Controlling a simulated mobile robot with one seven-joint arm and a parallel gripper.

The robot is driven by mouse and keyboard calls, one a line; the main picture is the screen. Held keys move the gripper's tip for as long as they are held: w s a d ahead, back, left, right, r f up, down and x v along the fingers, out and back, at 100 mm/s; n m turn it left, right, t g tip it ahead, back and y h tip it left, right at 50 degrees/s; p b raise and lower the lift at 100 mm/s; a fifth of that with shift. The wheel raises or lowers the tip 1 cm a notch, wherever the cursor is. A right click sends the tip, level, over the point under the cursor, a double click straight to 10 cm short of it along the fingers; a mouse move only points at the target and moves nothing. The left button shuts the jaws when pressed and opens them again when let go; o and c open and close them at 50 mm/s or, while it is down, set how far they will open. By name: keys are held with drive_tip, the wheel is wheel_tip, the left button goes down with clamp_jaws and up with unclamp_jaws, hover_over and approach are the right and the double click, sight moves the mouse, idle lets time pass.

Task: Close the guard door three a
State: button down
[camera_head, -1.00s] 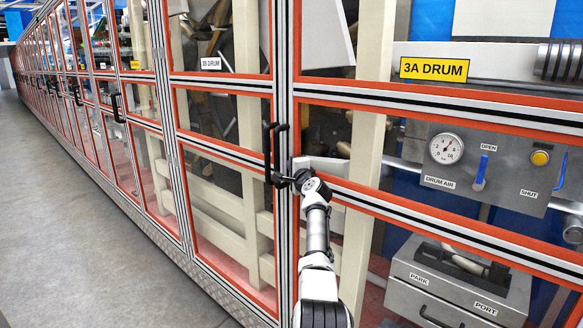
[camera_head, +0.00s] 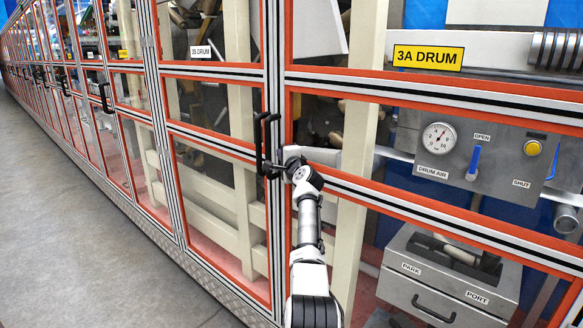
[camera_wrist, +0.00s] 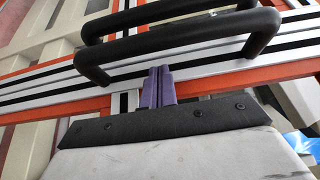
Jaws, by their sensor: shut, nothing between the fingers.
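The guard door at the right (camera_head: 420,187) has clear panes with orange edging and silver rails. The yellow 3A DRUM sign (camera_head: 428,57) shows in its upper part. Its left edge appears close to the silver post; I cannot tell whether a small gap remains. Two black bar handles (camera_head: 259,146) stand side by side near that edge, and two parallel black bars (camera_wrist: 180,45) also show in the wrist view. My gripper (camera_head: 284,172) is just right of the handles. Its purple fingertips (camera_wrist: 160,84) are together and empty, close beside the nearer bar; contact is unclear.
A long row of similar guard doors runs back to the left, with a 3B DRUM label (camera_head: 201,52) on the neighbouring one. Behind the right panes are a drum air gauge (camera_head: 439,138) and a grey drawer box (camera_head: 447,277). The grey floor (camera_head: 75,220) at left is clear.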

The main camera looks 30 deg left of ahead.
drive_tip(key=b+v, duration=0.3)
drive_tip(key=v, duration=1)
drive_tip(key=shift+s+d+b, duration=0.25)
drive_tip(key=shift+d+b, duration=0.05)
drive_tip(key=shift+b, duration=0.1)
drive_tip(key=shift+r, duration=0.1)
